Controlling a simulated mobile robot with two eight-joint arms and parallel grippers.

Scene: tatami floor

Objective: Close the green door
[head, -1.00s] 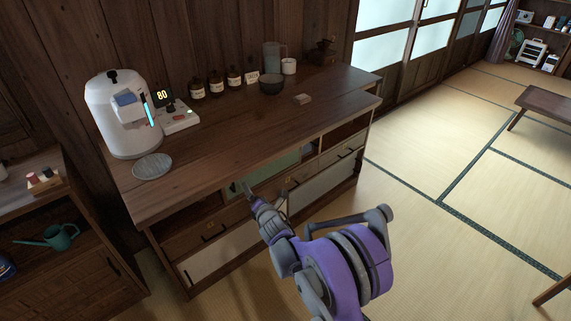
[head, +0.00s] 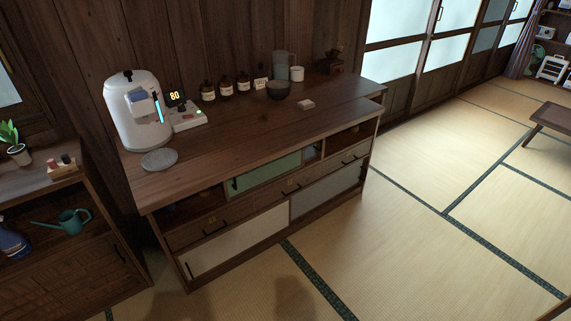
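The green door (head: 266,173) is a sliding panel in the upper row of the dark wooden cabinet (head: 210,148), under its top. It covers the middle of that row and has a small dark handle (head: 235,184) at its left end. An open compartment (head: 190,206) shows to its left. Another open compartment (head: 348,139) shows to its right, with a small pale object (head: 312,154) near the door's right end. Neither of my grippers is in view.
Drawers and two sliding panels, white (head: 240,248) and grey (head: 325,192), lie below. A low shelf with a teal watering can (head: 68,222) is at left. The tatami in front is clear.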

